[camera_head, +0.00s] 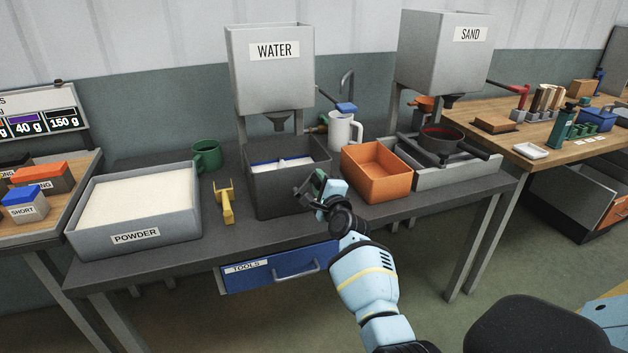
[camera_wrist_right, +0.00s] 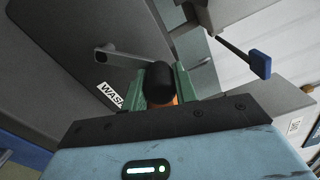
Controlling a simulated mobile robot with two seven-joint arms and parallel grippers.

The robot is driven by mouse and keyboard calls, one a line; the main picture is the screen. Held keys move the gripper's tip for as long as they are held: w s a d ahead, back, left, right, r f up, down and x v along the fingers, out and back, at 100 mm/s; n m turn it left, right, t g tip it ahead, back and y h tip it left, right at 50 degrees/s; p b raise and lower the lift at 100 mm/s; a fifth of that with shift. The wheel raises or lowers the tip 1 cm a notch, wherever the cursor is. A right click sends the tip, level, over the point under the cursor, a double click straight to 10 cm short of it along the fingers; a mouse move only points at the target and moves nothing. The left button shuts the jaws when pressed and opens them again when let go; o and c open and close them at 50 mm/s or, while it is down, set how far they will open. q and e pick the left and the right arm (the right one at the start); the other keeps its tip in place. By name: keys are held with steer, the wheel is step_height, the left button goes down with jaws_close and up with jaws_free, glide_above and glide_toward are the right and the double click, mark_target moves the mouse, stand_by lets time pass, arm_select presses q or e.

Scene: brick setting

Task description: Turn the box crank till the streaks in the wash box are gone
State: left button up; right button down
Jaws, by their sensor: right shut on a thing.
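The dark grey wash box (camera_head: 283,190) stands on the bench under the water hopper. Something white with a blue edge (camera_head: 280,163) shows inside it; I cannot make out streaks at this size. In the right wrist view the box wall (camera_wrist_right: 72,50) carries a partly hidden label starting "WAS". A grey crank arm (camera_wrist_right: 125,58) runs from that wall to a black crank knob (camera_wrist_right: 158,80). My right gripper (camera_head: 317,186) is at the box's front right side, its green fingers shut around the knob; it also shows in the right wrist view (camera_wrist_right: 160,88). My left gripper is not in view.
An orange bin (camera_head: 376,190) stands close right of my right gripper, with a white jug (camera_head: 345,132) behind. A yellow tool (camera_head: 226,204) and a powder tray (camera_head: 135,238) are left. The water hopper (camera_head: 270,80) hangs above. A blue drawer (camera_head: 282,270) is below.

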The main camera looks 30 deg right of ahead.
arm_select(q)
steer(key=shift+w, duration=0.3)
arm_select(e)
steer(key=shift+s+d+f+m, duration=0.1)
steer(key=shift+d+f+m, duration=0.2)
steer(key=shift+m, duration=0.35)
steer(key=shift+d+f+m, duration=0.25)
steer(key=shift+d+m, duration=0.05)
steer(key=shift+m, duration=0.35)
steer(key=c, duration=1.1)
jaws_free()
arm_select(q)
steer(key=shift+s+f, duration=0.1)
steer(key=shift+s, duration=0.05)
arm_select(e)
steer(key=shift+s, duration=0.1)
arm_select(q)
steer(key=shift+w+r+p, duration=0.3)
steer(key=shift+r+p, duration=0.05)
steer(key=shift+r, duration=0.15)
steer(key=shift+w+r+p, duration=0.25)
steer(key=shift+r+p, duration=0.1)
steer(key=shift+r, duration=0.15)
arm_select(e)
steer(key=v, duration=0.7)
steer(key=shift+s, duration=0.3)
steer(key=shift+a+f, duration=0.1)
